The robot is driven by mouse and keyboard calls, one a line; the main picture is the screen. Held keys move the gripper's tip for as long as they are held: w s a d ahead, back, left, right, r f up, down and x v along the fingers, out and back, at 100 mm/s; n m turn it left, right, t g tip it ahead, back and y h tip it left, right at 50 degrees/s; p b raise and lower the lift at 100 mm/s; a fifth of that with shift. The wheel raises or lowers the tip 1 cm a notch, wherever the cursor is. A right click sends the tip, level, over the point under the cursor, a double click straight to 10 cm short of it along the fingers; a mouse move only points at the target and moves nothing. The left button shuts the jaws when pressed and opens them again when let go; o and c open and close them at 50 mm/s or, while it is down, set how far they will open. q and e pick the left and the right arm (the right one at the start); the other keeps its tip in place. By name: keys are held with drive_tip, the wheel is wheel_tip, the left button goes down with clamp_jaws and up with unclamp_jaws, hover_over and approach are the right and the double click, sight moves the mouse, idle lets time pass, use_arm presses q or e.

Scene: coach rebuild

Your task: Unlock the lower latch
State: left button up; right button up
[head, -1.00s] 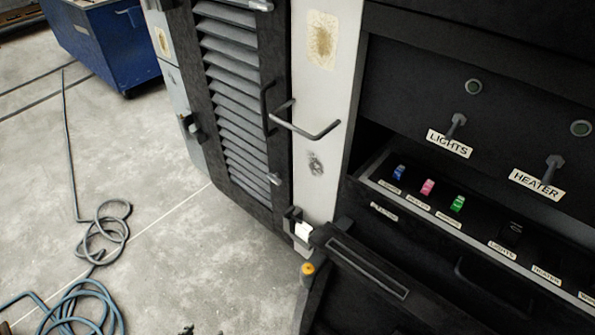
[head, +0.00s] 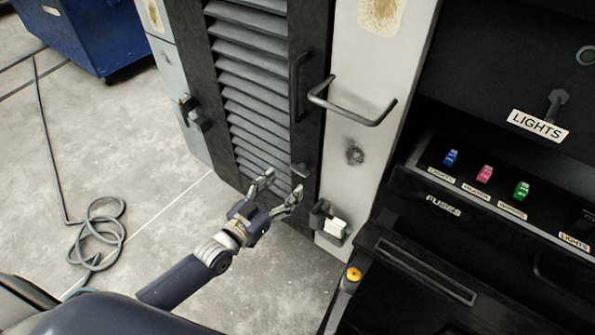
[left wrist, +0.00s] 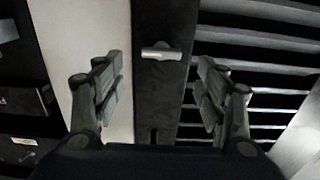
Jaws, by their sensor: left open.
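The lower latch (head: 301,170) is a small grey turn handle on the dark frame of the louvred door (head: 252,90), near its lower right edge. In the left wrist view the latch (left wrist: 161,52) lies crosswise on the dark strip, between and just beyond my fingers. My left gripper (head: 281,184) is open and empty, with its fingertips close to the latch in the head view. In the left wrist view the left gripper (left wrist: 160,80) shows its two fingers spread, apart from the latch. My right gripper is not in view.
A bent grab handle (head: 352,110) sticks out above the latch. A black bracket with a white block (head: 332,227) sits right of it. A blue bin (head: 100,35) and coiled hose (head: 98,235) are on the floor at left.

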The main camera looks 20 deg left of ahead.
sight(297, 171)
use_arm(q)
drive_tip(key=x, duration=0.4)
drive_tip(key=shift+w, duration=0.2)
drive_tip(key=shift+x, duration=0.95)
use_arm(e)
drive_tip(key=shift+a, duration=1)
use_arm(q)
drive_tip(key=shift+c, duration=0.8)
drive_tip(key=c, duration=0.9)
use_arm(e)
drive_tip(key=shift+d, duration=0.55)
